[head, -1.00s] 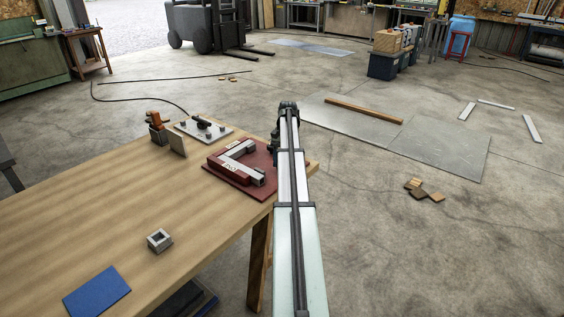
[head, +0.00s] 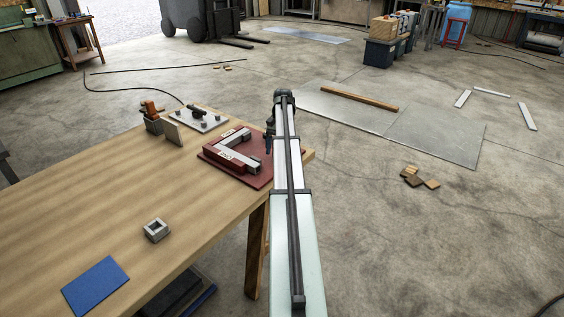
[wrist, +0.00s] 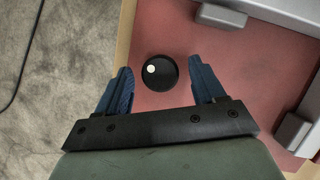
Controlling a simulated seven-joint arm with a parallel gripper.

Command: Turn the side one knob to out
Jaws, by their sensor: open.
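The black round knob (wrist: 159,72) with a white dot on its upper left shows in the wrist view, on a dark red board (wrist: 185,105). My gripper (wrist: 161,70) is open, with one blue finger on each side of the knob and a visible gap to both. Whether the fingertips reach down to the knob's height cannot be told. In the head view the red board (head: 208,157) lies at the table's right corner with grey bars and small white labels on it. There my gripper (head: 268,142) is above the board's right side, and my arm hides the knob.
On the wooden table (head: 90,215) are a white plate with knobs (head: 202,119), an orange-handled tool (head: 151,112), a grey square block (head: 156,230) and a blue mat (head: 96,286).

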